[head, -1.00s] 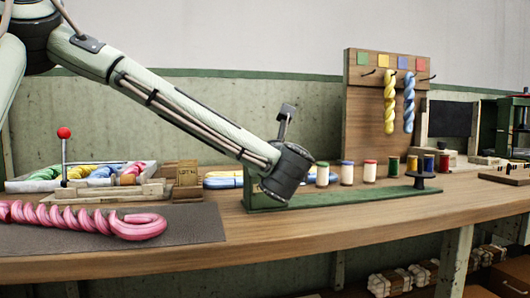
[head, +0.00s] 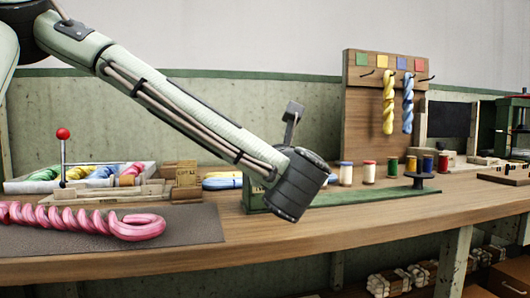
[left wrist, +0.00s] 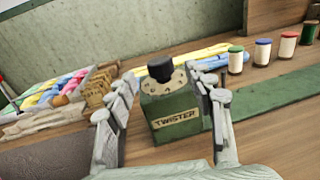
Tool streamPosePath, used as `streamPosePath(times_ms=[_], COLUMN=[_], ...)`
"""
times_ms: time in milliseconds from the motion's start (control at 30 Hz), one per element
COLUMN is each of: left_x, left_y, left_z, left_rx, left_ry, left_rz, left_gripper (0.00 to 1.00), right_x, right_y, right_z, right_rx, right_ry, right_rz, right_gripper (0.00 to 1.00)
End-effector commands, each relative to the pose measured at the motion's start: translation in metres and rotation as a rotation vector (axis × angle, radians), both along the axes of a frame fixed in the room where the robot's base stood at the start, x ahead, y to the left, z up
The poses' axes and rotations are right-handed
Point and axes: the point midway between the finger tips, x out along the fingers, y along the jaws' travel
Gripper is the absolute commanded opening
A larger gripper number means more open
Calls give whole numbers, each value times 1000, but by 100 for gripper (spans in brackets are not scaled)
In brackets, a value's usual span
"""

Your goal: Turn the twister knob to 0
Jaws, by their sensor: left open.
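The twister is a green box (left wrist: 160,107) with a "TWISTER" label, and its left edge shows in the head view (head: 250,193). A black knob (left wrist: 161,68) stands on a pale marked dial (left wrist: 176,82) on its top. The marks are too small to read. In the head view my left wrist covers the knob. In the left wrist view my left gripper (left wrist: 166,84) is open, one finger on each side of the twister and knob. I see no clear contact with the knob. My right gripper is in neither view.
A green rail (head: 370,194) runs right from the twister, with several thread spools (head: 368,172) behind it. A pegboard (head: 362,110) holds yellow and blue twisted skeins. At left are a red-ball lever (head: 63,134), a skein tray (head: 30,186) and a pink twisted skein (head: 85,218).

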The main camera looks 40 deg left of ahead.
Motion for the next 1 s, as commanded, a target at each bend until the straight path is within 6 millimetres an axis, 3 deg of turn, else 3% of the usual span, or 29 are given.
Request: streamPosePath(times_ms=[100, 333, 1000], left_x=[-18, -40, -44], left_y=[-17, -36, -39], left_z=[0, 0, 0], left_rx=[-1, -1, -1], left_ry=[1, 0, -1], left_rz=[-3, -1, 0], left_gripper=[53, 53, 53], right_x=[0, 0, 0], right_y=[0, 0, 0], right_z=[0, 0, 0], right_rx=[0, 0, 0], right_ry=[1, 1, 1], right_rz=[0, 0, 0], right_gripper=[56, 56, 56])
